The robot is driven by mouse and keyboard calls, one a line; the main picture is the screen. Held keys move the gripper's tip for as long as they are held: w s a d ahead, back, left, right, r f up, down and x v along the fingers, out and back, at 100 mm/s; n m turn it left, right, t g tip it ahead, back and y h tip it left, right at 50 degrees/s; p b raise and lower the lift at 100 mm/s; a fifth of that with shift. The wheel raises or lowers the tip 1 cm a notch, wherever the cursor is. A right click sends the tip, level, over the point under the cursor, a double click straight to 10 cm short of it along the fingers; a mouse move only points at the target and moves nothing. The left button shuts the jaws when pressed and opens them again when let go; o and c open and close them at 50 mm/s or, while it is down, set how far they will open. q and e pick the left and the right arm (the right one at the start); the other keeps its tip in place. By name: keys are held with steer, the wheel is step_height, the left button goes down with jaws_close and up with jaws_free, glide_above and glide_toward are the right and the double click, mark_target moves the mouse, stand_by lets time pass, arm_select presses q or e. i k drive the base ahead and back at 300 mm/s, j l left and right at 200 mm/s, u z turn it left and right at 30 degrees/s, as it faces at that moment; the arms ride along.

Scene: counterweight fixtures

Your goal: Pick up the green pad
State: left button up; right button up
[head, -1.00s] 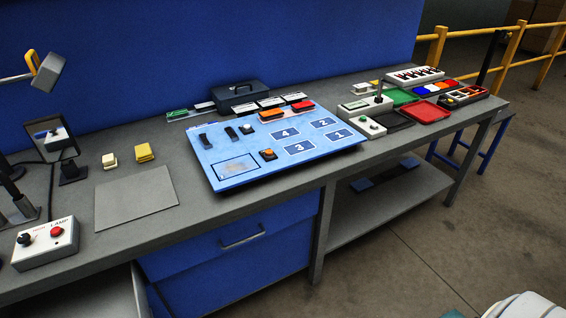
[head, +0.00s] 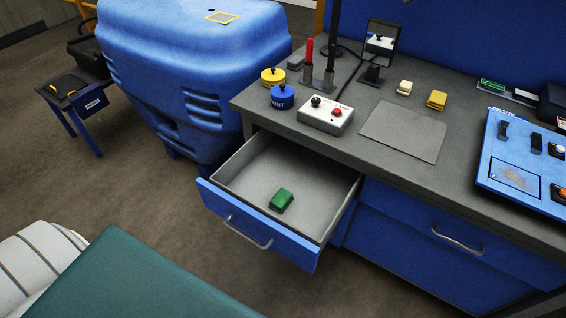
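The green pad (head: 281,200) is a small green block lying in the open drawer (head: 246,178) below the workbench, near the drawer's front part. The drawer is pulled out and otherwise looks empty. Neither of my grippers shows in the head view, so their state cannot be seen.
A large blue bin (head: 200,70) stands left of the bench.

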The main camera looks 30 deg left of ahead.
mark_target(284, 198)
steer(key=u, duration=0.85)
steer(key=j+z, duration=0.1)
steer(key=j, duration=0.25)
steer(key=i, duration=0.05)
